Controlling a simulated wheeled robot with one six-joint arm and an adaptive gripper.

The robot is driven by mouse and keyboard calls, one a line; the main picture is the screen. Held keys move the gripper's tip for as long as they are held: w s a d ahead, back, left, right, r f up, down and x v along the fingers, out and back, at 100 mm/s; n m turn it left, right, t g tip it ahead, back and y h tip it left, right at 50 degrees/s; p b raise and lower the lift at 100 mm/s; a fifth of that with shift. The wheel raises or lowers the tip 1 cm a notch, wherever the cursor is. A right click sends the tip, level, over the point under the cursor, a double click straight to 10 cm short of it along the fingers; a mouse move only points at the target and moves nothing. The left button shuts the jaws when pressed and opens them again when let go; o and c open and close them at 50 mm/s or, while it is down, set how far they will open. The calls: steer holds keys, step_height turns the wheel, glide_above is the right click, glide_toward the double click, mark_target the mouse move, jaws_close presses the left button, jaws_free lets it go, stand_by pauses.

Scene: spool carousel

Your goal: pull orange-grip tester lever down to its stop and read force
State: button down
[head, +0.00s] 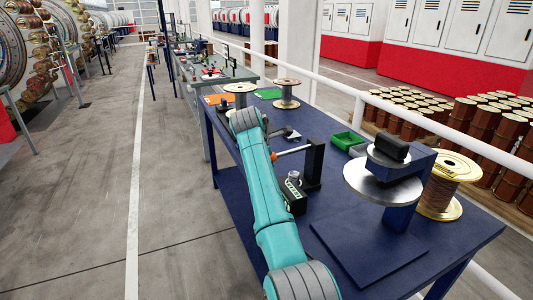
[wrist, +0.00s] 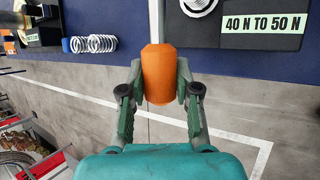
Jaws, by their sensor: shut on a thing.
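The orange grip (wrist: 158,72) of the tester lever is between the two fingers of my gripper (wrist: 159,85) in the wrist view. The fingers close on it from left and right. In the head view the orange grip (head: 292,152) shows beside my teal arm, on a lever reaching left from a black upright post (head: 313,163). The lever looks near level, tilted slightly. My gripper is hidden behind my arm there. No force reading is legible.
The blue bench (head: 370,255) carries a round metal plate on a stand (head: 383,183), a copper wire spool (head: 440,185), a green bin (head: 347,141) and more spools behind. A white rail (head: 440,125) runs along the right.

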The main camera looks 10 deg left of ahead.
steer(key=shift+d+f, duration=0.1)
steer(key=shift+f, duration=0.3)
steer(key=c, duration=0.8)
jaws_free()
steer(key=shift+r, duration=0.15)
steer(key=v, duration=1.1)
steer(key=shift+s+a+r, duration=0.25)
steer(key=shift+s, duration=0.05)
